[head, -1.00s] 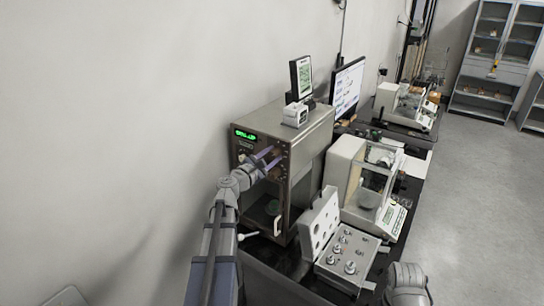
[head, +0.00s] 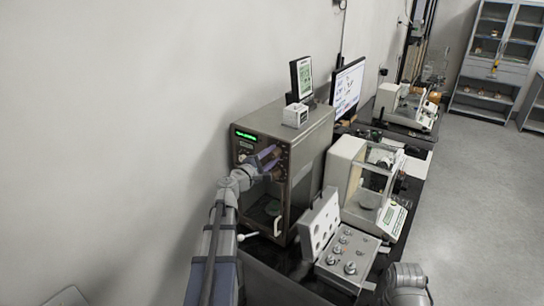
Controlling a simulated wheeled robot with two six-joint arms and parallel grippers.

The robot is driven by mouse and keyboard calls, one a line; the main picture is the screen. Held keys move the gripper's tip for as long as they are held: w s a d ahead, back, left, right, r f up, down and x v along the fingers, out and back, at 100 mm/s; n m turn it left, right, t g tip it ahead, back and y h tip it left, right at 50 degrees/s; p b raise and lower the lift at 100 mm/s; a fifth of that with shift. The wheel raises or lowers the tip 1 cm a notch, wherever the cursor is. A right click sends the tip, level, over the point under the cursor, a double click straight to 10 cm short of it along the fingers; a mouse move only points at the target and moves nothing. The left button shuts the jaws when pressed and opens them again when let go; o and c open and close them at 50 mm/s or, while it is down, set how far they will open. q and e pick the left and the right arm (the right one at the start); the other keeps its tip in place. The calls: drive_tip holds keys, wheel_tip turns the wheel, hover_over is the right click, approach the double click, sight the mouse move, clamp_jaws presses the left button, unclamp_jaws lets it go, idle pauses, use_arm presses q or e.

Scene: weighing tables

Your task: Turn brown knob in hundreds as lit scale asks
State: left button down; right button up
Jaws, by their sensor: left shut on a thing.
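The lit scale is a tall brown-grey cabinet (head: 305,140) with a green lit display (head: 246,134) at its upper front; the text is too small to read. My left gripper (head: 274,161) is at the upper right of its front panel, shut on the brown knob (head: 281,150). The fingers cover most of the knob, so its marking and setting cannot be read. Below, the cabinet has a glass-fronted chamber with a pale handle (head: 277,226). My right gripper is out of view; only a grey part of my arm shows at the bottom right.
A small display unit (head: 301,78) stands on the cabinet. A monitor (head: 347,88) is behind it. To the right are a glass-sided balance (head: 345,150) and an open weight box (head: 328,262) with several metal weights. Another balance (head: 388,97) stands farther back. Open floor lies to the right.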

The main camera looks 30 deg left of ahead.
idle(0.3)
use_arm(q)
drive_tip(key=shift+c, duration=2.3)
unclamp_jaws()
drive_tip(key=s, duration=0.7)
drive_tip(key=shift+s+a, duration=0.3)
drive_tip(key=shift+s, duration=0.1)
